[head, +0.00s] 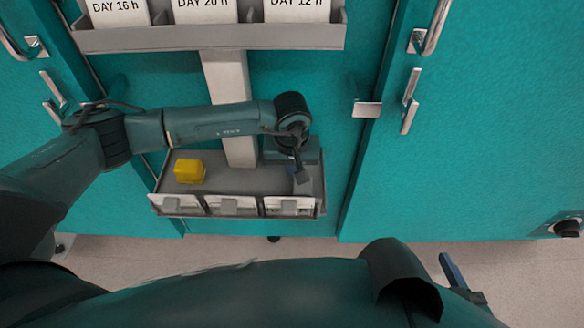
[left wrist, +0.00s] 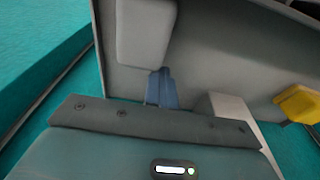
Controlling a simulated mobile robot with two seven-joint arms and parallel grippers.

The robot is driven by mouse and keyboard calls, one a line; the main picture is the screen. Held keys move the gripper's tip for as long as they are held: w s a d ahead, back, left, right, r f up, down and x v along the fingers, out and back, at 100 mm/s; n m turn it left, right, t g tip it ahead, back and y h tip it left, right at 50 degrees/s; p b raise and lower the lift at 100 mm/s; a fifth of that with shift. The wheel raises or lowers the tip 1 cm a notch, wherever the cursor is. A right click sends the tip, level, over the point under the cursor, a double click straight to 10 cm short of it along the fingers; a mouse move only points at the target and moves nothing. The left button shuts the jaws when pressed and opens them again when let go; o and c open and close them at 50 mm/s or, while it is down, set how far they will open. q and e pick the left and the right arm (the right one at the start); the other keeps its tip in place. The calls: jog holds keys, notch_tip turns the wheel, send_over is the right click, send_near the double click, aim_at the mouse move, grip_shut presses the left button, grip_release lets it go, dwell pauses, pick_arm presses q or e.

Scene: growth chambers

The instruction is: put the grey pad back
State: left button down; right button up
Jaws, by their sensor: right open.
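My left gripper (head: 298,160) reaches down over the right end of a grey tray (head: 250,180). Its blue fingers (left wrist: 161,88) are close together in the left wrist view, with the grey pad (left wrist: 145,34) at their tips. The pad is light grey with rounded corners there; in the head view it is a small darker grey block (head: 302,176). The pad is over the tray; I cannot tell whether it touches the floor. My right gripper (head: 462,283) is low at the right, partly hidden by my arm, and open, away from the tray.
A yellow block (head: 189,171) lies at the tray's left; it also shows in the left wrist view (left wrist: 298,103). Several pale cards line the tray's front. A light column (head: 228,80) rises behind it to a shelf (head: 210,38) with DAY cards. Teal chamber doors (head: 480,130) stand around.

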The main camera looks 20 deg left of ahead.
pick_arm(q)
jog(key=shift+f, duration=0.1)
pick_arm(e)
jog(key=shift+w, duration=0.1)
pick_arm(q)
jog(key=shift+f, duration=0.15)
pick_arm(e)
jog(key=shift+f, duration=0.1)
